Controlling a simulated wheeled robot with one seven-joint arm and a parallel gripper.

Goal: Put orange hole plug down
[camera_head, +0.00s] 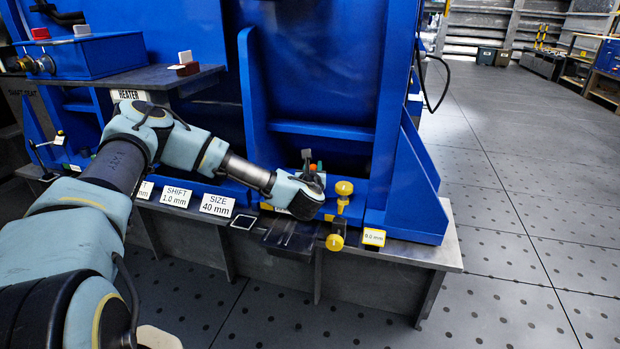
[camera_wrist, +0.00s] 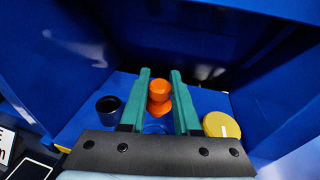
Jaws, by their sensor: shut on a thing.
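The orange hole plug (camera_wrist: 158,92) is between the two teal fingers of my gripper (camera_wrist: 160,80) in the wrist view. My gripper is shut on it. The plug has a round head and a wider lower flange. Whether the plug touches the base cannot be told.
A black cup-like ring (camera_wrist: 108,104) is left of the fingers, and a yellow knob (camera_wrist: 221,125) is close on the right. Blue upright ribs (camera_head: 392,120) flank the bay. Labels such as the SIZE 40 mm card (camera_head: 217,205) stand along the front ledge. The floor at right is clear.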

